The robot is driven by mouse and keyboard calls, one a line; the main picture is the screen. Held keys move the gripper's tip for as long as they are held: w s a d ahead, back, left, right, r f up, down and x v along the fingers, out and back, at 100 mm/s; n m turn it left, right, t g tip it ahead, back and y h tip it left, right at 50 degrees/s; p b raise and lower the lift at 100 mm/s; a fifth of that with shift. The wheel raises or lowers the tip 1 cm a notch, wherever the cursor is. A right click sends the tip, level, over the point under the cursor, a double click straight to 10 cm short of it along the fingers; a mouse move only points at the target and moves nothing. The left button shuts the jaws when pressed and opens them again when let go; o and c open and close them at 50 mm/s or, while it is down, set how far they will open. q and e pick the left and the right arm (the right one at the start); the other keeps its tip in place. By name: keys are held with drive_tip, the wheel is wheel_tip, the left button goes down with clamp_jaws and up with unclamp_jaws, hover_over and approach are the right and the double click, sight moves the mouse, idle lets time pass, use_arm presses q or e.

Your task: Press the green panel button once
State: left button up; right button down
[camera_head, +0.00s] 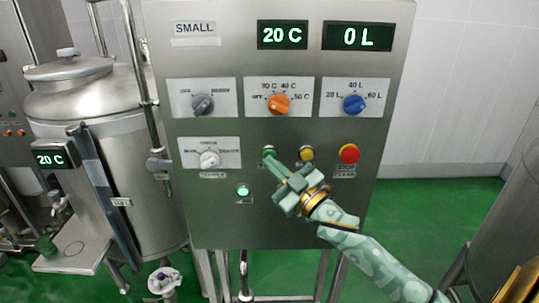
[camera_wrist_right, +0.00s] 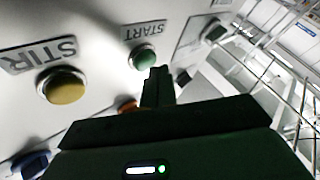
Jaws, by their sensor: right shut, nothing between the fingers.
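The green panel button (camera_head: 268,150) is on the steel control panel (camera_head: 225,228), left of a yellow button and a red one. In the right wrist view the green button (camera_wrist_right: 146,60) sits under a START label, close beyond my fingertips. My right gripper (camera_head: 270,160) is shut and empty, its fingertips at the green button and overlapping its lower edge in the head view. The fingers (camera_wrist_right: 157,72) also show in the right wrist view, just below the button. I cannot tell whether they touch it. My left gripper is not in view.
The yellow STIR button (camera_head: 306,153) and red STOP button (camera_head: 349,153) are close to my right gripper. A lit green lamp (camera_head: 243,190) is below. Several knobs, including an orange one (camera_head: 279,104), are above. A steel tank (camera_head: 140,165) stands left.

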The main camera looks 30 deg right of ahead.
drive_tip(key=shift+s+a, duration=0.2)
drive_tip(key=shift+s, duration=0.1)
drive_tip(key=s+a, duration=0.1)
drive_tip(key=s+p, duration=0.1)
drive_tip(key=s, duration=0.1)
drive_tip(key=s+a, duration=0.1)
drive_tip(key=shift+s+a+p, duration=0.15)
drive_tip(key=shift+a+p, duration=0.15)
drive_tip(key=shift+p, duration=0.05)
idle(0.8)
